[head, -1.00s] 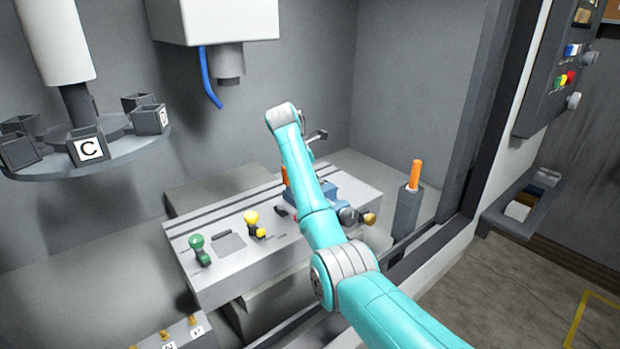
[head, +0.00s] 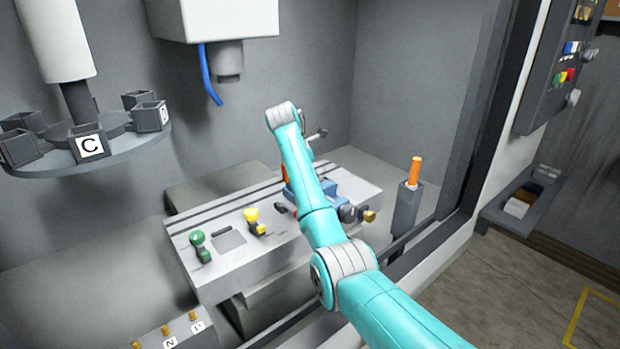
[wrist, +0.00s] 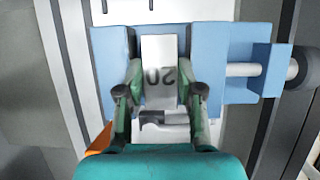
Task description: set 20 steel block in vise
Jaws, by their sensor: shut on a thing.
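The steel block marked 20 (wrist: 160,62) shows in the wrist view as a pale grey block, its number upside down. It lies between the jaws of the blue vise (wrist: 208,58). My gripper (wrist: 160,92) is shut on the block, with a finger on each side of it. Whether the block rests on the vise floor cannot be told. In the head view the vise (head: 325,188) sits on the machine table, largely behind my arm, which also hides the block.
The machine table (head: 205,285) carries a green-knobbed lever (head: 198,240) and a yellow-knobbed lever (head: 252,217) left of the vise. An orange-handled tool stands in a grey holder (head: 406,212) to the right. The spindle head (head: 228,60) hangs above; a carousel of lettered boxes (head: 88,147) is at left.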

